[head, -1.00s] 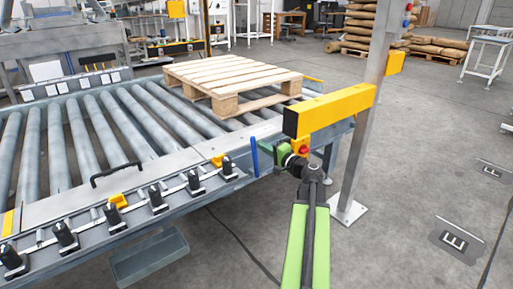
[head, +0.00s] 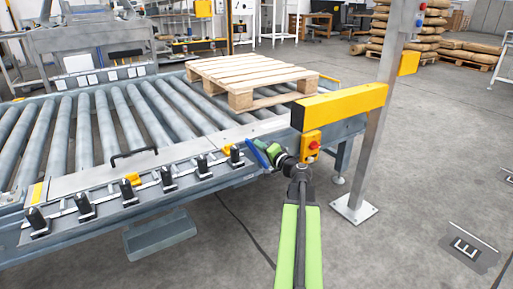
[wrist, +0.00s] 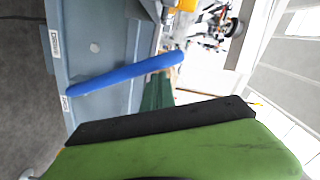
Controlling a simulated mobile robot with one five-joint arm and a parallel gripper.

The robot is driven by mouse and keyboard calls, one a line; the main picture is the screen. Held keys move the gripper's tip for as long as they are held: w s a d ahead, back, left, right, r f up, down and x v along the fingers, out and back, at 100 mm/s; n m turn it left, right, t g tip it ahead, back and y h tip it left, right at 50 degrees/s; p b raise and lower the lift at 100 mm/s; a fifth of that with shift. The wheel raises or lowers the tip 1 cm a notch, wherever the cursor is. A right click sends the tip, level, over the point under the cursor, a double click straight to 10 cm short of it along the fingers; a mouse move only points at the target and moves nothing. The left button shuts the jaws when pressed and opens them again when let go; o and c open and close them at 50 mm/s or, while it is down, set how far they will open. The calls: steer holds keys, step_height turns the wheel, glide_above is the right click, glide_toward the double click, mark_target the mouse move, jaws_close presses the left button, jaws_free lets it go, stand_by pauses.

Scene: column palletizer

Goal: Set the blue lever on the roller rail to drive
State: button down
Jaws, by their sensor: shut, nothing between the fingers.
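The blue lever (head: 257,153) stands at the near right end corner of the roller rail (head: 185,176). In the head view it is tilted, its top leaning to the left. My gripper (head: 275,152) is at the lever's right side, shut and empty; whether it touches the lever I cannot tell. In the wrist view the lever (wrist: 125,74) crosses at a slant in front of the grey rail side.
A yellow beam (head: 340,103) on a grey post (head: 372,150) stands just right of my gripper, with a red button on a yellow box (head: 312,146) below it. A wooden pallet (head: 250,75) lies on the rollers.

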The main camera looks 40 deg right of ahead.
steer(key=shift+w+a, duration=0.25)
steer(key=shift+a, duration=0.1)
steer(key=s+d+r+p, duration=0.2)
steer(key=s, duration=0.9)
steer(key=shift+s, duration=0.4)
steer(key=shift+r, duration=0.1)
